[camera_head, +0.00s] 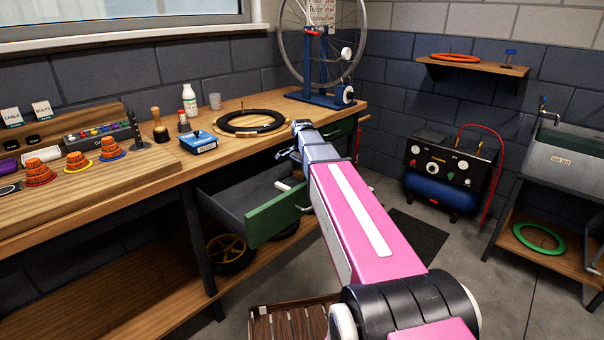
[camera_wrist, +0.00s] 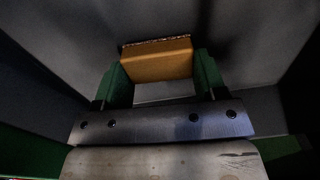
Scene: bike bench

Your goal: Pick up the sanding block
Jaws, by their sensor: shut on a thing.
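The sanding block shows in the wrist view as a tan-brown block (camera_wrist: 157,62) with a thin dark, rough-looking layer along its far edge. My gripper (camera_wrist: 163,68) is shut on it, with one green finger at each side of the block. Grey drawer surfaces surround the block in that view. I cannot tell whether its underside touches the drawer floor. In the head view my pink arm reaches over the open drawer (camera_head: 265,222), and the fingers and block are hidden there.
The wooden workbench (camera_head: 225,152) above the drawer bears a tyre (camera_head: 250,122), a blue box (camera_head: 201,143), a white bottle (camera_head: 189,100) and orange cones (camera_head: 112,148). A wheel stand (camera_head: 322,80) is at its far end. A slatted crate (camera_head: 290,322) stands on the floor below.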

